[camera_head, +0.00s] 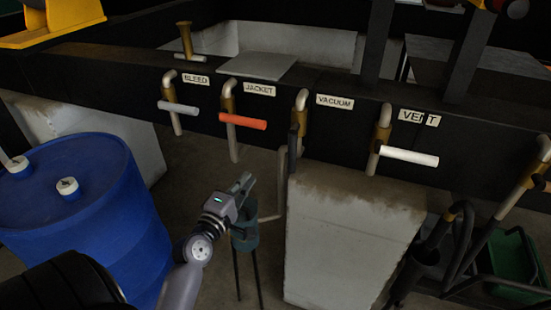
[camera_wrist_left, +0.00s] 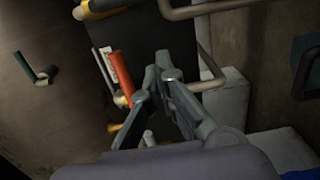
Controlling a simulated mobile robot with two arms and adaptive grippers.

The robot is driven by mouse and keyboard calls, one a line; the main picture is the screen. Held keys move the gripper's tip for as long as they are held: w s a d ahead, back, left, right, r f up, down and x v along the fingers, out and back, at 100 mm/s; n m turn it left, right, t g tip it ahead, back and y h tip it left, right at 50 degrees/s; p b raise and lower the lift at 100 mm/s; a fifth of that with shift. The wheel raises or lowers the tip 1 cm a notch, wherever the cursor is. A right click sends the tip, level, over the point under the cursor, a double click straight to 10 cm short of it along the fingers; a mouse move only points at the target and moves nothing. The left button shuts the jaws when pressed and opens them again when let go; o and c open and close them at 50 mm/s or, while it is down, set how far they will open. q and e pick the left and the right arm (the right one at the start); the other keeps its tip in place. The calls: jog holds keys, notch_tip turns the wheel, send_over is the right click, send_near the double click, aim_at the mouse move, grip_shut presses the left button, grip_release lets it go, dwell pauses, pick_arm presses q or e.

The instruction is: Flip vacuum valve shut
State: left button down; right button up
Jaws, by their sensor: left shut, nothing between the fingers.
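The vacuum valve (camera_head: 301,102) sits on the dark beam beside the VACUUM label (camera_head: 335,102). Its dark handle (camera_head: 293,148) hangs roughly straight down, unlike the neighbouring handles, which stick out sideways. My left gripper (camera_head: 244,184) is shut and empty, below and to the left of that handle and apart from it. In the left wrist view the closed fingers (camera_wrist_left: 164,62) are beside the orange jacket handle (camera_wrist_left: 121,73), with a visible gap. I cannot surely pick out the vacuum handle in that view. My right gripper is not in view.
The bleed valve's grey handle (camera_head: 178,107), the orange jacket handle (camera_head: 243,121) and the vent valve's white handle (camera_head: 408,156) stick out from the same beam. A blue drum (camera_head: 95,205) stands at the left. A pale concrete block (camera_head: 345,240) stands under the beam.

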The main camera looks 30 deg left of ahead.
aim_at(293, 149)
pick_arm(q)
jog(key=w+d+p, duration=0.1)
jog(key=w+p, duration=0.2)
jog(key=w, duration=0.8)
jog(key=shift+w+d, duration=0.3)
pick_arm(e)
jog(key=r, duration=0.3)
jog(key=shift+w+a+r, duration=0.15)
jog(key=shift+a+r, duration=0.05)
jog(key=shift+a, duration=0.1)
pick_arm(q)
jog(key=shift+f, duration=0.1)
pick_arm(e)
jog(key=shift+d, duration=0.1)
pick_arm(q)
jog(key=shift+w+d+f+n, duration=0.15)
jog(key=shift+d+n, duration=0.2)
jog(key=shift+n, duration=0.25)
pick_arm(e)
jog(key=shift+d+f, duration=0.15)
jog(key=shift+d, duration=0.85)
